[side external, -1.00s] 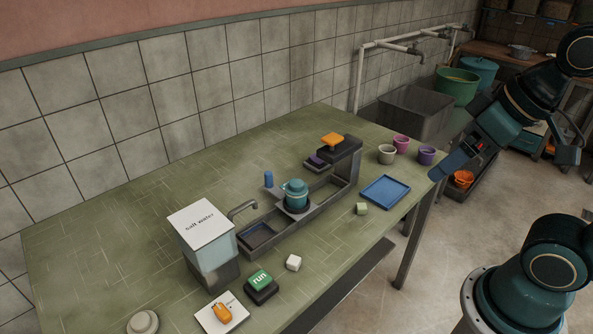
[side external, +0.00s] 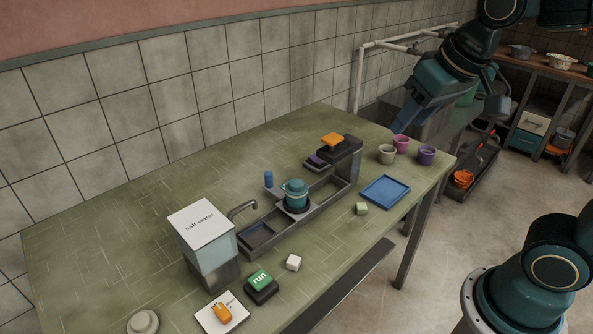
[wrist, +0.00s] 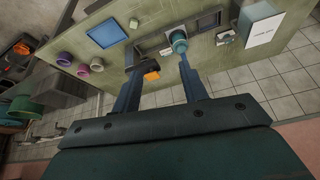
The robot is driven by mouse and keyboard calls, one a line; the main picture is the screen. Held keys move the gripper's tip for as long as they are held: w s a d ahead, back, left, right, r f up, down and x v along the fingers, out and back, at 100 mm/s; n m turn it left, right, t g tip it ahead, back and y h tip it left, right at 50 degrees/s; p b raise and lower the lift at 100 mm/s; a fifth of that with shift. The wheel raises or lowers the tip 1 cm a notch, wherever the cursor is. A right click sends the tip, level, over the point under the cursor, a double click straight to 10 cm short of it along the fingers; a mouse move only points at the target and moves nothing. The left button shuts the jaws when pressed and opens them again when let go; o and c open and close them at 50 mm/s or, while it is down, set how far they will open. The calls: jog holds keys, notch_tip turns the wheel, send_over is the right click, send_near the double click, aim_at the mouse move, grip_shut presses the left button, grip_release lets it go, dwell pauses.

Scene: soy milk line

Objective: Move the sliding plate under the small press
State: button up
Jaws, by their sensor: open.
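The sliding plate (side external: 285,210) sits in the middle of a long dark rail, with a teal lidded pot (side external: 296,193) on it. A blue peg (side external: 268,179) stands beside it on the wall side. The small press (side external: 343,150), dark with an orange top (side external: 332,139), stands at the rail's far right end; the orange top also shows in the wrist view (wrist: 152,75). My gripper (side external: 398,130) is open and empty, above the table's far right end and apart from the plate. In the wrist view its fingers (wrist: 160,64) spread either side of the press.
A blue tray (side external: 385,191) and several cups (side external: 401,145) stand right of the rail. A salt water box (side external: 205,245) with a tap stands at the rail's left end.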

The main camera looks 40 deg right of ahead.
jog(key=w+m, duration=0.2)
jog(key=w, duration=0.8)
jog(key=m+g+h, duration=0.2)
jog(key=m+h, duration=0.1)
jog(key=m, duration=0.2)
send_over(268, 173)
jog(key=s+a, duration=0.4)
notch_tip(268, 173, down, 17)
jog(key=shift+w+d+f, duration=0.15)
jog(key=shift+w+d, duration=0.05)
jog(key=shift+d, duration=0.05)
jog(key=x, duration=1.3)
jog(key=shift+w+f, duration=0.1)
jog(key=shift+f, duration=0.35)
jog(key=shift+c, duration=0.2)
grip_shut()
